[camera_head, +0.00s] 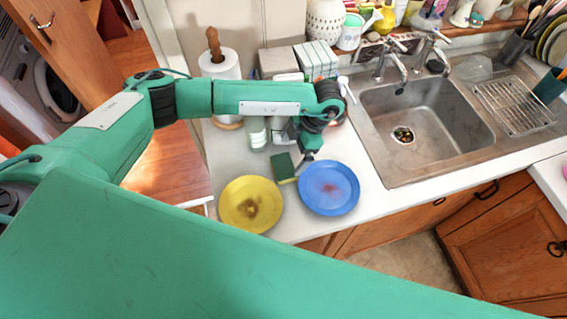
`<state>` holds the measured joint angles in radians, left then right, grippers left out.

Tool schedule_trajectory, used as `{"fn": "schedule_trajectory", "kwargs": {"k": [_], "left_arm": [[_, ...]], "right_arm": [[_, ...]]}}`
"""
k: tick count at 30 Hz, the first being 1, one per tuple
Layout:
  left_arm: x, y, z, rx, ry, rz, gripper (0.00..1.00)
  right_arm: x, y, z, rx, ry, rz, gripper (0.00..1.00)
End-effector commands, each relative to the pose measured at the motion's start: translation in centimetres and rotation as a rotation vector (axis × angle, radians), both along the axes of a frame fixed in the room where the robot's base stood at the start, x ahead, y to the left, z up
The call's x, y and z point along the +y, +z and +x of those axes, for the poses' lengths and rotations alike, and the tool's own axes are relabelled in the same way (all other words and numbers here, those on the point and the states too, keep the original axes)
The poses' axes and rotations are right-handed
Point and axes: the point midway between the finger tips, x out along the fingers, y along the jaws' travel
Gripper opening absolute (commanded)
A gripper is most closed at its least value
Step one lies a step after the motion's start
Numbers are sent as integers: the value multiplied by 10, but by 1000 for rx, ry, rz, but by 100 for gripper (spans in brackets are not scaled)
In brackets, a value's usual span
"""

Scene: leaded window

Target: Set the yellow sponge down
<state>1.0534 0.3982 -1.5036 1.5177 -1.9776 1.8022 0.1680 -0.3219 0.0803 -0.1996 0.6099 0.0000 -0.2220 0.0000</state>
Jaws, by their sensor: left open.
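The sponge (283,168) shows a dark green top and a thin yellowish edge. It appears to rest on the white counter behind the gap between the yellow plate (240,211) and the blue plate (343,189). My left gripper (304,160) points down just right of the sponge, close to it, and is open. I cannot tell whether a finger touches the sponge. Both plates carry brownish or reddish stains. My right gripper is not in view.
A metal sink (437,140) with two taps lies to the right, with a wire rack (515,105) beside it. A paper towel roll (221,68), boxes and bottles stand behind my left arm. Bare counter lies between the blue plate and the sink.

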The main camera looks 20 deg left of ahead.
Motion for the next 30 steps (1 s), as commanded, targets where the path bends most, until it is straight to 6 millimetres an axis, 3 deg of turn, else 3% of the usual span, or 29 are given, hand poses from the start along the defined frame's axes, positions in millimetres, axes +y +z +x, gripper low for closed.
{"fn": "schedule_trajectory", "kwargs": {"k": [6, 9, 19, 27, 30], "left_arm": [[4, -9, -4, 2, 0, -1, 100], [7, -15, -8, 2, 0, 0, 100], [17, -49, -17, 1, 0, -2, 100], [18, -54, -17, 0, -1, -1, 100], [18, -53, -17, 0, -1, -1, 82]], "right_arm": [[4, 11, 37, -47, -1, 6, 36], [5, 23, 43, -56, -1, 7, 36], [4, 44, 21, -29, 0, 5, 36], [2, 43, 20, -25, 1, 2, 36], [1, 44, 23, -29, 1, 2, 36]]}}
